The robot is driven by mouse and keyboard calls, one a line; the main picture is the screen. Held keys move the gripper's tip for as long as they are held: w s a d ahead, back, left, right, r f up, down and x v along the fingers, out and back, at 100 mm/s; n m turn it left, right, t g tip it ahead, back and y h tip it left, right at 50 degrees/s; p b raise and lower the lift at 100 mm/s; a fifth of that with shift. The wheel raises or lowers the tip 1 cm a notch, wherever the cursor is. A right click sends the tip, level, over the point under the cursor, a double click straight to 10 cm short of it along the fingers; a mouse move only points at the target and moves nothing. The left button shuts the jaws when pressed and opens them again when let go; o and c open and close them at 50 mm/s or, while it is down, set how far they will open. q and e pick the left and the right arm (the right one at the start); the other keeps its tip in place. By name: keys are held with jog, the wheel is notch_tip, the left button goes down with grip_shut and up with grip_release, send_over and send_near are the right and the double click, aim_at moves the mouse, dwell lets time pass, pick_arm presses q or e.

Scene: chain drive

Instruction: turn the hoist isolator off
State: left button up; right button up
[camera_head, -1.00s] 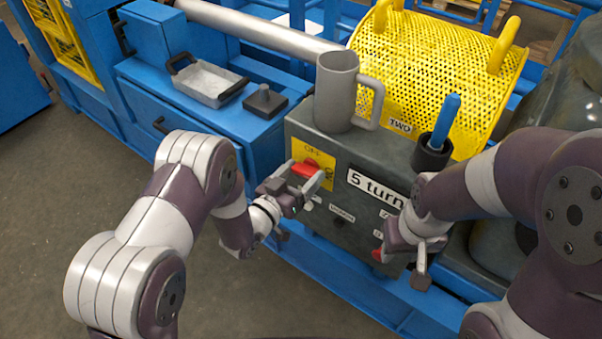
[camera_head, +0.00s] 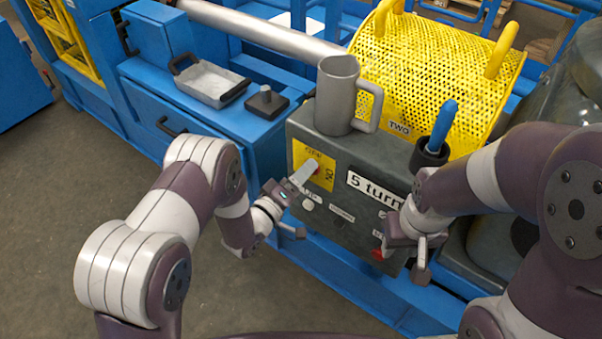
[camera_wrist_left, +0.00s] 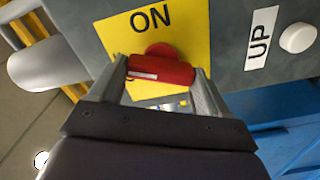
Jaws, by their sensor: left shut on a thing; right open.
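The hoist isolator is a red turning handle (camera_wrist_left: 160,70) on a yellow plate (camera_head: 300,152) marked OFF at the top and ON at the right. The plate is on the left of the grey control box's front. My left gripper (camera_head: 312,172) is shut on the handle. In the left wrist view the red handle lies crosswise between the two fingers, below the word ON. In the head view a finger hides most of it, so its exact angle is hard to tell. My right gripper (camera_head: 420,262) is open at the box's lower right front.
A grey mug (camera_head: 336,95) stands on the box (camera_head: 375,155). A dark cup with a blue-handled tool (camera_head: 443,125) is at right. A yellow mesh guard (camera_head: 430,75) stands behind. Open floor lies at left.

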pick_arm(q)
jog(key=n+p, duration=0.1)
jog(key=n, duration=0.3)
jog(key=shift+w+n, duration=0.15)
jog(key=shift+n, duration=0.25)
dwell(0.4)
jog(key=o, duration=0.9)
jog(key=shift+o, duration=0.6)
jog(key=v, duration=1.2)
jog(key=shift+s+a+p, duration=0.2)
jog(key=shift+s+p, duration=0.1)
jog(key=shift+p, duration=0.1)
